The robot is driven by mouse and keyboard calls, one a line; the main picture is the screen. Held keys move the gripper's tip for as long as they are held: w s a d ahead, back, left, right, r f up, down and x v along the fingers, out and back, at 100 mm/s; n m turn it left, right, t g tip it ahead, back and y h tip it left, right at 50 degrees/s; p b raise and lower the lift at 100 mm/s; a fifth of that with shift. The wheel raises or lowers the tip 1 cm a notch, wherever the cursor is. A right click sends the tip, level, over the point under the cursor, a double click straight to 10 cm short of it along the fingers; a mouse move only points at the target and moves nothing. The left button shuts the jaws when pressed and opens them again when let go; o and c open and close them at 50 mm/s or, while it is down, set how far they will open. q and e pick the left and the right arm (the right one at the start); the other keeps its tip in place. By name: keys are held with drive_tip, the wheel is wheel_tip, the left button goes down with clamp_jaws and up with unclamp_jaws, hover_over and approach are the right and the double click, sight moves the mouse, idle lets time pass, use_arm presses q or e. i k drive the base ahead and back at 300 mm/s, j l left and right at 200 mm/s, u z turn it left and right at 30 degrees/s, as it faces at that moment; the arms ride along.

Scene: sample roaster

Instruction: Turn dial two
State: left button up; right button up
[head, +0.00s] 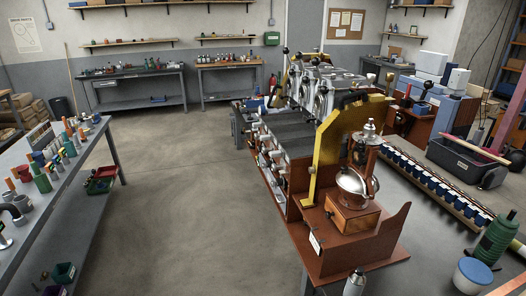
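The sample roaster (318,171) stands on a long bench right of centre, with a tall gold end plate facing me and a row of dark and silver units behind it. Several small pale fittings (277,178) run along its left side. They are too small to tell which are dials, and I cannot pick out dial two or its setting. Neither of my grippers is in view.
A wooden grinder (352,217) with a silver dome stands at the roaster's near end. A steel flask (354,283) is at the bottom edge. A cluttered bench (75,185) runs along the left. The concrete floor (185,200) between is clear.

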sight(265, 150)
drive_tip(key=i+j, duration=0.45)
drive_tip(key=i, duration=0.2)
drive_tip(key=i+j+z, duration=0.1)
drive_tip(key=i+j, duration=0.35)
drive_tip(key=i, duration=0.2)
drive_tip(key=i+j, duration=0.5)
drive_tip(key=i, duration=0.15)
drive_tip(key=z, duration=0.05)
